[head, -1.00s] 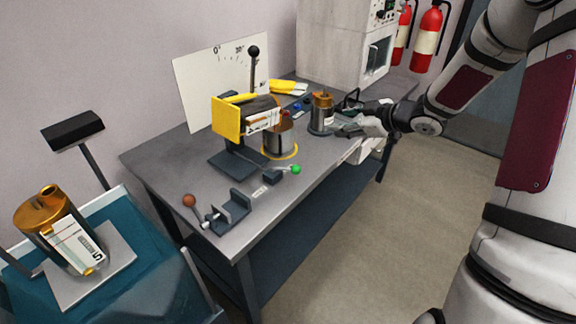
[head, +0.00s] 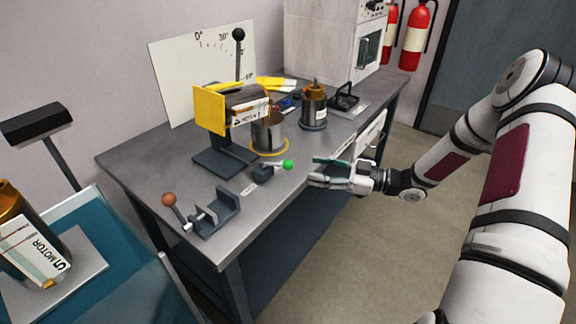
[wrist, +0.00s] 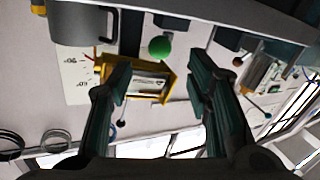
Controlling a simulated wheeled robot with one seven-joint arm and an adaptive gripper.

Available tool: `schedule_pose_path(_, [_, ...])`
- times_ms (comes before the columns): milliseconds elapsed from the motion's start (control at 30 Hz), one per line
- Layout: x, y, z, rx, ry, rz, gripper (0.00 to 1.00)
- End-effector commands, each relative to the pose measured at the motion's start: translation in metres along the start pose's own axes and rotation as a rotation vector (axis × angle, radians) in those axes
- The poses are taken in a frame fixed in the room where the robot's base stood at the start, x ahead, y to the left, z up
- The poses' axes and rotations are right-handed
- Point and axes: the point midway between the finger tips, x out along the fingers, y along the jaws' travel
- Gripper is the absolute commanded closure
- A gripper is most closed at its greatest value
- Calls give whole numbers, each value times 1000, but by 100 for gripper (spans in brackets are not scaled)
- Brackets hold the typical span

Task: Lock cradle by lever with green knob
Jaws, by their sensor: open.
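The green knob (head: 288,165) is on a short lever at the front edge of the bench, just below the cradle. It also shows in the wrist view (wrist: 160,46), above and between my fingers. The yellow-framed cradle (head: 211,110) holds a tilted metal cylinder (head: 248,104) with a label; the yellow frame shows in the wrist view (wrist: 169,78) too. My gripper (head: 314,171) is open and empty, to the right of the green knob and apart from it, at the bench's front edge.
A clamp with a brown knob (head: 169,199) is at the front left. A motor-like unit (head: 313,105) stands farther back. A black-knobbed lever (head: 239,36) rises behind the cradle. The floor right of the bench is clear.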

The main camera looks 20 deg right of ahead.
Motion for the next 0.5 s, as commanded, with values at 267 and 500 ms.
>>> schedule_pose_path(267, [54, 0, 1, 0, 0, -1, 54])
schedule_pose_path(500, [82, 0, 0, 0, 0, 0, 54])
